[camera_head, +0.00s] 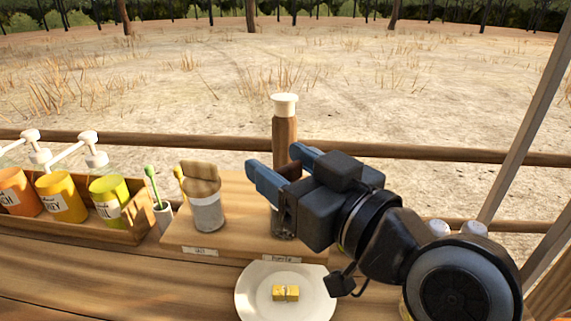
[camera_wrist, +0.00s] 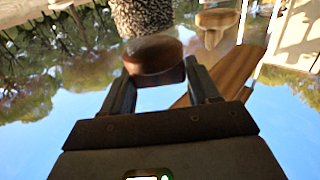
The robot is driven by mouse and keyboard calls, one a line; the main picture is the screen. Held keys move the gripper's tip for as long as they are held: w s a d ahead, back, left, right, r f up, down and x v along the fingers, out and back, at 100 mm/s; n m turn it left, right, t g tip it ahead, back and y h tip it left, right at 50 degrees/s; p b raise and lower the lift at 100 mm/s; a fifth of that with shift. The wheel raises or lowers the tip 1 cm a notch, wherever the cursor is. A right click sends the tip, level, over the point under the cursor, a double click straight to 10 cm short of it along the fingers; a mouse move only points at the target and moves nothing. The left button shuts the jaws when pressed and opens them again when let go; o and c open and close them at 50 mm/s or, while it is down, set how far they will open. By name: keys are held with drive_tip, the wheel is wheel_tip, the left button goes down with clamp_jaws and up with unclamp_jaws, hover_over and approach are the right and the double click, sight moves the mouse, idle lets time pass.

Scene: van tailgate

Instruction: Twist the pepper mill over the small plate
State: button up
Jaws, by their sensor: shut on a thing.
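The pepper mill (camera_head: 285,135) has a brown wooden body and a cream top. It looks upright, behind my gripper (camera_head: 278,168) in the head view, which hides part of its body. In the wrist view, my gripper (camera_wrist: 160,85) is shut on the mill's brown wooden part (camera_wrist: 152,58), with a dark speckled section beyond it. The mill's lower end is by the "Pepper" label on the wooden riser; I cannot tell whether it touches the riser. The small white plate (camera_head: 252,300) lies in front of the riser, with yellow cubes (camera_head: 286,293) on it.
A salt jar (camera_head: 207,212) with a wooden top stands left of the mill on the riser (camera_head: 240,245). A wooden box (camera_head: 125,228) with several pump bottles (camera_head: 62,198) is at the left. White-topped shakers (camera_head: 473,229) stand at the right, behind my arm.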

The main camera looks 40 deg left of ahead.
drive_tip(key=c, duration=0.4)
drive_tip(key=shift+r+m+t+p, duration=0.1)
drive_tip(key=shift+m+t+p, duration=0.25)
drive_tip(key=shift+p, duration=0.25)
drive_tip(key=m+t+p, duration=0.1)
drive_tip(key=p, duration=0.1)
drive_tip(key=m+t+h+p, duration=0.1)
drive_tip(key=t, duration=0.1)
drive_tip(key=shift+s+r+h+p, duration=0.1)
drive_tip(key=shift+r+h+p, duration=0.05)
drive_tip(key=shift+h+p, duration=0.2)
drive_tip(key=m+t+h+p, duration=0.3)
drive_tip(key=t+p, duration=0.1)
drive_tip(key=p, duration=0.1)
drive_tip(key=shift+m+t, duration=0.25)
drive_tip(key=shift+t, duration=0.1)
drive_tip(key=shift+f+m+t+h+b, duration=0.2)
drive_tip(key=shift+m+t+h+b, duration=0.1)
drive_tip(key=shift+m+t+h, duration=0.25)
drive_tip(key=shift+f+m+t+h+b, duration=0.2)
drive_tip(key=shift+m+t+h+b, duration=0.1)
drive_tip(key=shift+m+t+h, duration=0.25)
drive_tip(key=m+t+h+b, duration=0.1)
drive_tip(key=h+b, duration=0.2)
drive_tip(key=shift+m, duration=0.4)
drive_tip(key=shift+r+m+t+h+b, duration=0.1)
drive_tip(key=shift+m+t+h+b, duration=0.25)
drive_tip(key=shift+h, duration=0.2)
